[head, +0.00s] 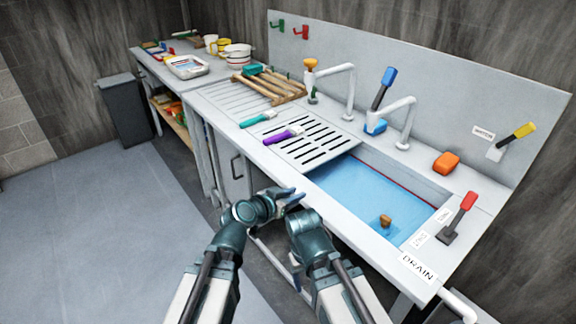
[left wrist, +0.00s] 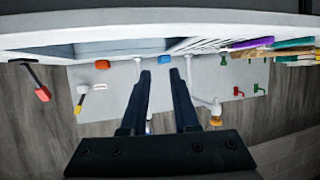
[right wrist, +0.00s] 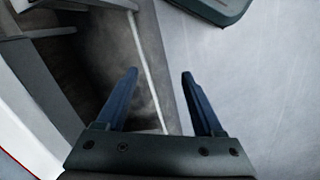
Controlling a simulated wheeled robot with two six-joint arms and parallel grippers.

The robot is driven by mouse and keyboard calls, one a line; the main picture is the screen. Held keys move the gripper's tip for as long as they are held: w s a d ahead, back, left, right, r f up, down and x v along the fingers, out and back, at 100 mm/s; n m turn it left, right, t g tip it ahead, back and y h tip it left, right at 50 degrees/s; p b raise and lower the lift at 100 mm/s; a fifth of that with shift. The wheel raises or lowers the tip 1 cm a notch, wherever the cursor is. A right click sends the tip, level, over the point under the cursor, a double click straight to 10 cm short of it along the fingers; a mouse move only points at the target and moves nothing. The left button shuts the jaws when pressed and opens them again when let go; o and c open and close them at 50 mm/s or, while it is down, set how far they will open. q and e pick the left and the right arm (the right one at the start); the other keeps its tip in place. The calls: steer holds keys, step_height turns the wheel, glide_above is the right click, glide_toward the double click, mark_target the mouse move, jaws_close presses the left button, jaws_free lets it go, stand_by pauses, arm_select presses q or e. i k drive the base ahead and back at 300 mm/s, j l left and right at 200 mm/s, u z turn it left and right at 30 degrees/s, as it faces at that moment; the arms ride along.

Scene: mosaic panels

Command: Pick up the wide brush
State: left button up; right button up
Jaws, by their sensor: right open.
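Two brushes lie on the sink's front ledge in the head view. One has a purple handle (head: 281,136) and the other, farther left, a teal handle (head: 257,119). I cannot tell for sure which is the wide one. The purple brush (left wrist: 252,43) and teal brush (left wrist: 291,42) also show in the left wrist view, which is upside down. My left gripper (head: 292,196) is open and empty in front of the counter, nearer than both brushes; its jaws (left wrist: 160,74) show apart. My right gripper (right wrist: 160,73) is open and empty, pointing at the floor beside the counter.
The sink basin (head: 350,196) holds blue water and a small brown object (head: 385,221). A slotted drain panel (head: 318,141), a wooden rack (head: 268,84) and taps (head: 345,70) stand behind the brushes. A grey bin (head: 124,108) is at left. The floor at left is clear.

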mark_target(293, 132)
steer(key=i+j+z, duration=0.2)
steer(key=i+j, duration=0.15)
steer(key=j, duration=0.25)
steer(key=i+j+z, duration=0.1)
steer(key=j, duration=0.2)
steer(key=i+j, duration=0.2)
steer(key=j, duration=0.15)
steer(key=i+j+z, duration=0.25)
steer(key=j, duration=0.4)
steer(key=i+l, duration=0.1)
steer(key=l, duration=0.35)
